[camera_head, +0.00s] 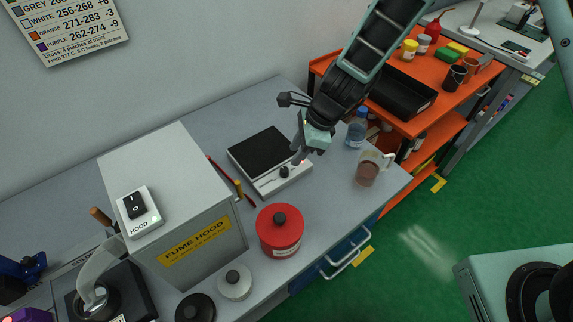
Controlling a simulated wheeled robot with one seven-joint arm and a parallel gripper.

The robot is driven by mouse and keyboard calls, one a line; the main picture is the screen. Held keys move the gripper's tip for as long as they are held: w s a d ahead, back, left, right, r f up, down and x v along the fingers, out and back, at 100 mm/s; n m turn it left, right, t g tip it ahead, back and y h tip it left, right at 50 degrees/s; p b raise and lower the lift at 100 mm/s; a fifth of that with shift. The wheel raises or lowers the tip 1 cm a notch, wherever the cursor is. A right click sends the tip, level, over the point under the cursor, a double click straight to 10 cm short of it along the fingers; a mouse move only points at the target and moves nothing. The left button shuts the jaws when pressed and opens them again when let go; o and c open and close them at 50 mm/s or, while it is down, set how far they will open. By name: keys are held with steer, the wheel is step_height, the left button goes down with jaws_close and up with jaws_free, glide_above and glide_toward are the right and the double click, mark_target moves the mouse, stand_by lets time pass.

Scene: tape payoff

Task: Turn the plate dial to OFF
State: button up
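The hot plate (259,146) has a square black top and a white front panel. It sits on the grey bench. Its black plate dial (284,171) is on the front panel; its marks are too small to read. My gripper (299,155) hangs just above the right end of the panel, up and right of the dial in the picture. The dial shows uncovered, and I see nothing held. The fingertips are small and partly hidden by the gripper body, so I cannot tell whether they are open or shut.
A glass beaker of brown liquid (367,172) and a blue-capped bottle (357,128) stand right of the plate. A red canister (280,231) stands in front. The fume hood box (188,198) is at the left. An orange bench (408,122) is behind right.

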mark_target(284, 170)
steer(key=x, duration=0.7)
steer(key=shift+w+f, duration=0.1)
steer(key=shift+f, duration=0.05)
jaws_close()
